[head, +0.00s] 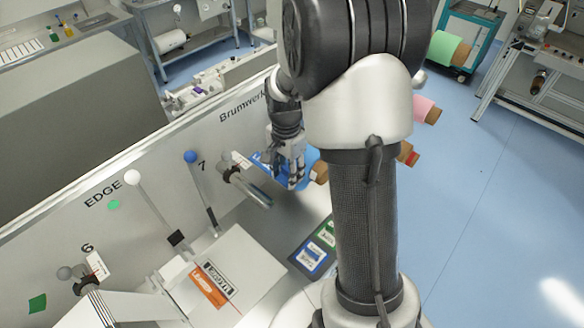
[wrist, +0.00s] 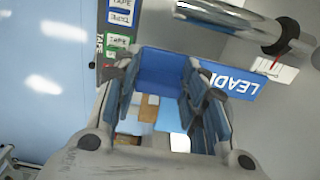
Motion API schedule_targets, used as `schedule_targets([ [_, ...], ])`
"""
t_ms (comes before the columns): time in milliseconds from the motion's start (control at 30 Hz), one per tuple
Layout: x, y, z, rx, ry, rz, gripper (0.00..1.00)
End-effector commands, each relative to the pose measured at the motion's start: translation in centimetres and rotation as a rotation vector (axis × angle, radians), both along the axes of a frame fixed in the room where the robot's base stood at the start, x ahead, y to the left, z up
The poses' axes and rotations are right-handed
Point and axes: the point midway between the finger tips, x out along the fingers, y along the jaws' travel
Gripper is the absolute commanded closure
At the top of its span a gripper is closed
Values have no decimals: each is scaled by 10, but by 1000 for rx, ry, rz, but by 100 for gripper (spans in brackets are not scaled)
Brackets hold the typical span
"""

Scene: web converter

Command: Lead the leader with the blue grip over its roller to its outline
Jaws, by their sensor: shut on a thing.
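The blue leader, lettered "LEADI…" in the wrist view (wrist: 232,84), runs from my gripper toward the right. Its blue grip (wrist: 165,68) lies between my fingers, and my gripper (wrist: 160,100) is shut on it. In the head view my gripper (head: 289,172) is beside the white wall panel, with blue leader (head: 264,167) showing next to the fingers. A metal roller (head: 250,188) sticks out of the panel just left of and below my gripper. It also shows at the top of the wrist view (wrist: 230,18). I cannot make out the leader's outline.
A dark board (head: 318,250) with green and blue cards lies below my gripper. A blue-knobbed lever (head: 190,157) and a white-knobbed lever (head: 132,178) stand left along the panel. A pink roll (head: 425,109) and a green roll (head: 447,48) are at right. Blue floor is free at right.

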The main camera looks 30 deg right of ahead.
Motion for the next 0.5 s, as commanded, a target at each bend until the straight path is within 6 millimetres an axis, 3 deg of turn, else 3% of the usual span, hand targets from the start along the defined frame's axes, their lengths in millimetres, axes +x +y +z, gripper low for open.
schedule_targets([
  [67,-2,6,8,0,-2,2,87],
  [500,-14,49,5,-1,-1,3,87],
])
